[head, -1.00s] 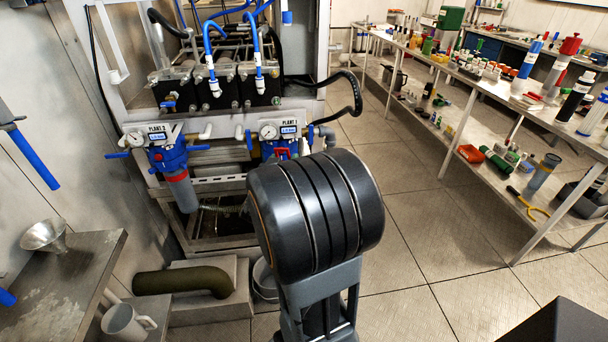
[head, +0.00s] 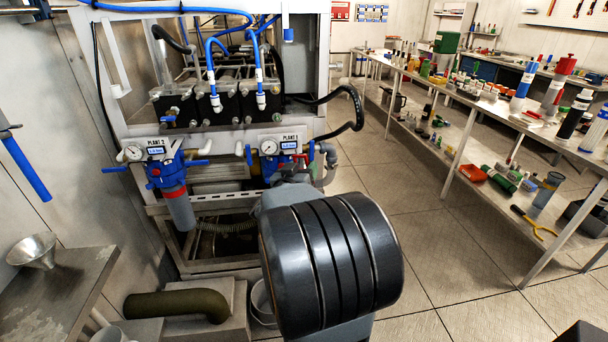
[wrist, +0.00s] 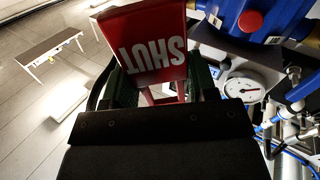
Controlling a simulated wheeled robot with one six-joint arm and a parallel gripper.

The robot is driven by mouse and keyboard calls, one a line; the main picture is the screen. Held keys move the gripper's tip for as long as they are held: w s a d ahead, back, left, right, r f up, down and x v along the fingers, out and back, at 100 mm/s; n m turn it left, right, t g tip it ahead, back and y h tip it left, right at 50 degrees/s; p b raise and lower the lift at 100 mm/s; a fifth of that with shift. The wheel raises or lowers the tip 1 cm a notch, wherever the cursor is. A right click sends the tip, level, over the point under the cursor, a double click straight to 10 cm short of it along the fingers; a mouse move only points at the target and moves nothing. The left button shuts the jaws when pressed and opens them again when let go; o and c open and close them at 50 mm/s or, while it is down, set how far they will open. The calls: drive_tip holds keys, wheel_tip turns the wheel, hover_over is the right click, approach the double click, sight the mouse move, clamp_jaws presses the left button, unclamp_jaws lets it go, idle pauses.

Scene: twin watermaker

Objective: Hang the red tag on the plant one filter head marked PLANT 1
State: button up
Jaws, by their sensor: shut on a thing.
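The red tag (wrist: 152,45) fills the upper middle of the wrist view, its white word SHUT upside down. My gripper (wrist: 165,92) is shut on it, with dark jaws at both sides of its lower part. The blue filter head marked PLANT 1 (head: 270,166) is on the front of the white frame in the head view. My arm hides its lower part, and my gripper is close by its right side. A blue housing with a red button (wrist: 250,20) is right of the tag in the wrist view. I cannot tell whether the tag touches it.
A round gauge (wrist: 243,88) and blue-and-white pipes are close to the right of my gripper. The PLANT 2 filter head (head: 165,170) stands to the left. A black hose (head: 350,110) curves at the right. A cluttered bench (head: 470,100) lies farther right, with clear floor between.

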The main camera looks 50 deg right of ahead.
drive_tip(key=w+d, duration=0.1)
drive_tip(key=w, duration=0.1)
drive_tip(key=w+d+b, duration=0.1)
drive_tip(key=d, duration=0.1)
drive_tip(key=shift+w+f, duration=0.2)
drive_tip(key=shift+w, duration=0.15)
drive_tip(key=shift+w, duration=0.15)
idle(0.8)
drive_tip(key=o, duration=0.8)
drive_tip(key=shift+a+f, duration=0.25)
drive_tip(key=shift+a, duration=0.1)
drive_tip(key=shift+s+a+f, duration=0.1)
drive_tip(key=shift+s+f, duration=0.15)
drive_tip(key=shift+f, duration=0.05)
drive_tip(key=shift+o, duration=0.9)
drive_tip(key=v, duration=1.1)
drive_tip(key=shift+a+r+p, duration=0.4)
drive_tip(key=shift+r+p, duration=0.05)
drive_tip(key=shift+r, duration=0.05)
drive_tip(key=shift+s+a, duration=0.45)
drive_tip(key=shift+a, duration=0.15)
